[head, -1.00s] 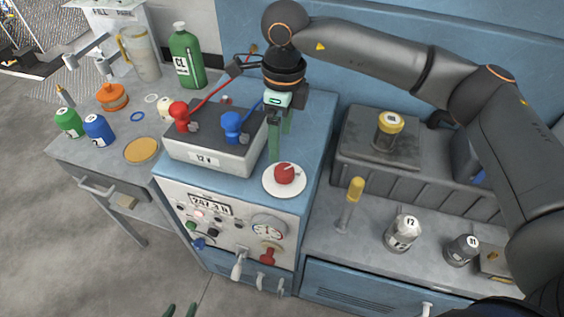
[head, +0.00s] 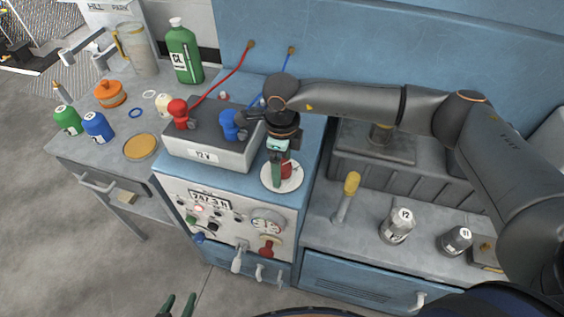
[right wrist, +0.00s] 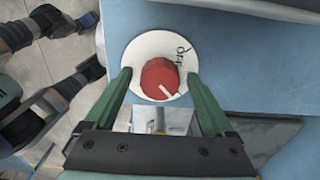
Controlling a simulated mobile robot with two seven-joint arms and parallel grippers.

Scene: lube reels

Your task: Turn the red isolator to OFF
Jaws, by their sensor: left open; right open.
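The red isolator is a round red knob (right wrist: 160,77) on a white round plate (right wrist: 138,50) on the blue cabinet top. In the head view the knob (head: 287,170) is partly hidden by my right gripper (head: 279,176). My right gripper (right wrist: 158,76) is open, pointing down, with one green finger on each side of the knob and gaps between. I cannot tell exactly how low the fingertips are. The knob's white line points to the lower right in the wrist view; the "OFF" lettering is at the plate's upper right. My left gripper (head: 178,306) is open and empty at the bottom edge.
A grey battery box (head: 213,145) with red and blue clamps stands left of the knob. A red handle (head: 268,246) and a gauge (head: 266,221) are on the cabinet front. A yellow-handled tool (head: 348,190) and bottles (head: 398,226) stand to the right.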

